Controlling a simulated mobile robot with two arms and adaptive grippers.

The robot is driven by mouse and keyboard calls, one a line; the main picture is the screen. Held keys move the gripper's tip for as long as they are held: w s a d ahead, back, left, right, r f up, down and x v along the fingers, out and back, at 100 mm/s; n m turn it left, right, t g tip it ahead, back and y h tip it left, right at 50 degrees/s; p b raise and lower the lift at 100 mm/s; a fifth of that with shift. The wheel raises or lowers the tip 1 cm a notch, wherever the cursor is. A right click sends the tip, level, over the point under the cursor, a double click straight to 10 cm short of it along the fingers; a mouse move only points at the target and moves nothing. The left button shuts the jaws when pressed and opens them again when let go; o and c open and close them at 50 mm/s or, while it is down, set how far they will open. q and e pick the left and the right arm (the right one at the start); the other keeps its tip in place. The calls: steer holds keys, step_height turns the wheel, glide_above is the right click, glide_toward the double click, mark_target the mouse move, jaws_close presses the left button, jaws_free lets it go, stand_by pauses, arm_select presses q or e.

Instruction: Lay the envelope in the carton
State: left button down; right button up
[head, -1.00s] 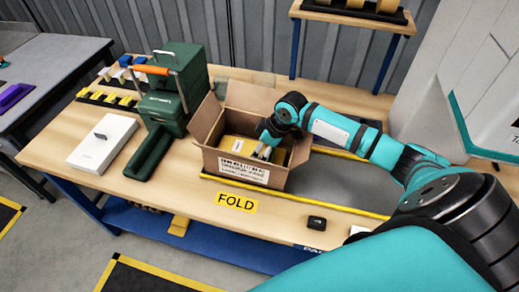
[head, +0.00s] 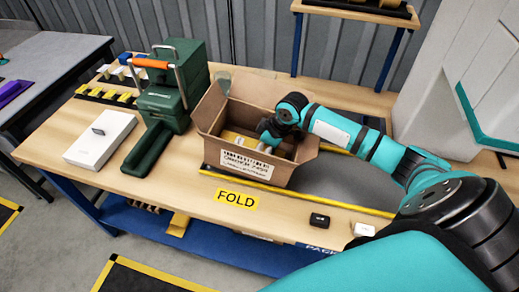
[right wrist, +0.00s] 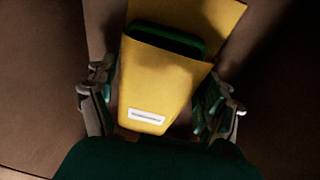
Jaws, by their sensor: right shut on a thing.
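The open cardboard carton (head: 237,178) stands on the wooden bench, with a printed white label on its front. My right gripper (head: 273,143) reaches down inside it from above. The yellow envelope (head: 235,138) is partly visible in the carton, behind the front wall. In the right wrist view the envelope (right wrist: 155,90), with a small white label, lies between the two fingers of my right gripper (right wrist: 163,108), which is shut on it. A dark green piece (right wrist: 165,40) shows at the envelope's upper part. Whether the envelope touches the carton floor is hidden. My left gripper is out of view.
A green case (head: 170,92) with an orange handle stands left of the carton, and a white box (head: 100,140) lies farther left. A yellow FOLD label (head: 236,199) and a small black object (head: 319,219) lie in front.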

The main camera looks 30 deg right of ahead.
steer(key=shift+s+a+f, duration=0.15)
steer(key=shift+s+f, duration=0.3)
steer(key=shift+f, duration=0.3)
steer(key=o, duration=1.5)
steer(key=r+p, duration=0.3)
steer(key=shift+w+d, duration=0.25)
steer(key=shift+d, duration=0.1)
step_height(320, 180, up, 2)
steer(key=shift+a+r+p, duration=0.1)
steer(key=shift+p, duration=1.1)
step_height(320, 180, up, 10)
steer(key=p, duration=1.1)
steer(key=shift+w+r, duration=0.1)
steer(key=shift+r, duration=0.05)
